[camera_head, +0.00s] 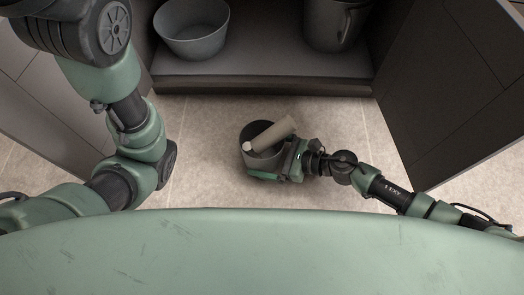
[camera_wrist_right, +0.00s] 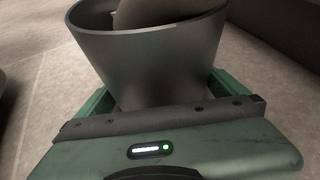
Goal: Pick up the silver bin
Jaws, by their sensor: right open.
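The silver bin (camera_head: 264,161) is a small round grey metal container standing upright on the tiled floor. A beige roll (camera_head: 276,133) leans inside it and sticks out over the rim. My right gripper (camera_head: 268,166) is at the bin from the right, with a green finger along its near side. In the right wrist view, the bin (camera_wrist_right: 150,60) stands between the two green fingers (camera_wrist_right: 155,95), which are open around its lower part; whether they touch it I cannot tell. My left arm shows at the left, but its gripper is not in view.
An open dark cabinet stands behind, with a grey basin (camera_head: 192,30) and a grey pot with a handle (camera_head: 334,22) on its shelf (camera_head: 265,62). Its open doors flank the space at left (camera_head: 45,110) and right (camera_head: 450,90). The floor around the bin is clear.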

